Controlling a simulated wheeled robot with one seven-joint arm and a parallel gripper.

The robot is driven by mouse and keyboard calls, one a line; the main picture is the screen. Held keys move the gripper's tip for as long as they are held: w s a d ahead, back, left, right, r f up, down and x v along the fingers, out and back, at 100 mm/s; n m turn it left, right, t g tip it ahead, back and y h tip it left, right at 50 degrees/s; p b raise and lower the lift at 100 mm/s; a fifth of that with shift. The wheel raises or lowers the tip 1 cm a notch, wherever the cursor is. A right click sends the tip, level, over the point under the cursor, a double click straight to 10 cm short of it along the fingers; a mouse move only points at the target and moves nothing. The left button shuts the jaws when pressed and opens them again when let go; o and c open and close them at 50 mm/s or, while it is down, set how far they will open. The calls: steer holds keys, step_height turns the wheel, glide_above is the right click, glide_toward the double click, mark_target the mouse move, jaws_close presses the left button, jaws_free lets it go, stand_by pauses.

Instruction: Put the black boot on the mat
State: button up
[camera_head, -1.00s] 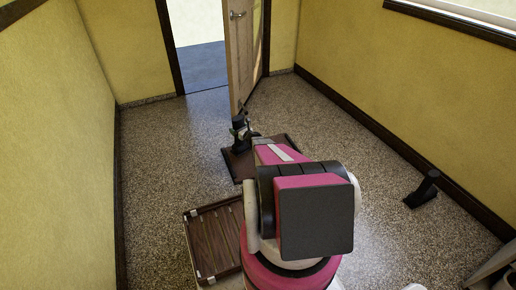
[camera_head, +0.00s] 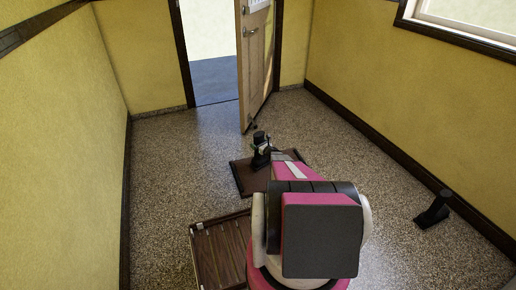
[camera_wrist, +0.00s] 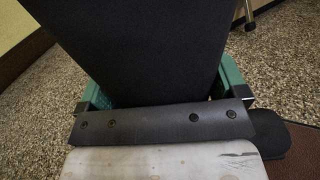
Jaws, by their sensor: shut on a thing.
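My gripper (camera_head: 268,147) is shut on a black boot (camera_head: 261,158) over the brown mat (camera_head: 241,179), beyond my arm. In the wrist view, the boot's dark shaft (camera_wrist: 130,45) fills the space between the green fingers of my gripper (camera_wrist: 165,92). The boot's toe (camera_wrist: 268,135) sticks out at the right, over the reddish-brown mat (camera_wrist: 303,150). The boot looks upright. I cannot tell whether its sole touches the mat. My arm hides the right part of the mat. A second black boot (camera_head: 433,213) stands alone on the floor near the right wall.
A brown slatted tray (camera_head: 207,262) lies on the floor at lower left, beside my base. An open wooden door (camera_head: 257,60) stands just beyond the mat.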

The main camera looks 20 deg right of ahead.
steer(key=shift+f, duration=1.4)
steer(key=o, duration=1.5)
steer(key=shift+f, duration=0.1)
steer(key=shift+o, duration=0.2)
